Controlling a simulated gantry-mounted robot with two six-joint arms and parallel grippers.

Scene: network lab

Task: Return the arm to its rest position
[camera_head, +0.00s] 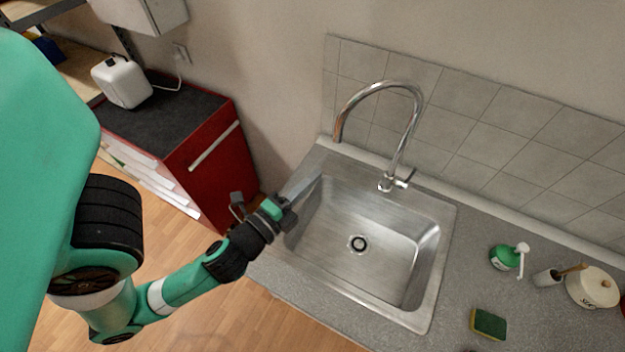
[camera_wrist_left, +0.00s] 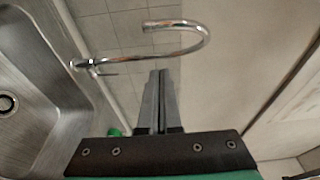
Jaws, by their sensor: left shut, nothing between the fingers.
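My left arm comes in from the left in the head view, green and black. Its left gripper (camera_head: 303,187) is over the left rim of the sink (camera_head: 385,262). In the left wrist view its two grey fingers (camera_wrist_left: 160,102) are together with nothing between them. The chrome faucet (camera_head: 412,120) stands behind the sink, and in the left wrist view it arches (camera_wrist_left: 185,48) beyond the fingertips. The gripper looks apart from the faucet. My right gripper does not show in either view.
A red cabinet (camera_head: 215,165) with a dark top stands to the left, carrying a white appliance (camera_head: 122,82). On the counter (camera_head: 450,300) to the right are a green soap bottle (camera_head: 506,257), a sponge (camera_head: 488,323), a brush holder (camera_head: 547,278) and a white jar (camera_head: 592,287).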

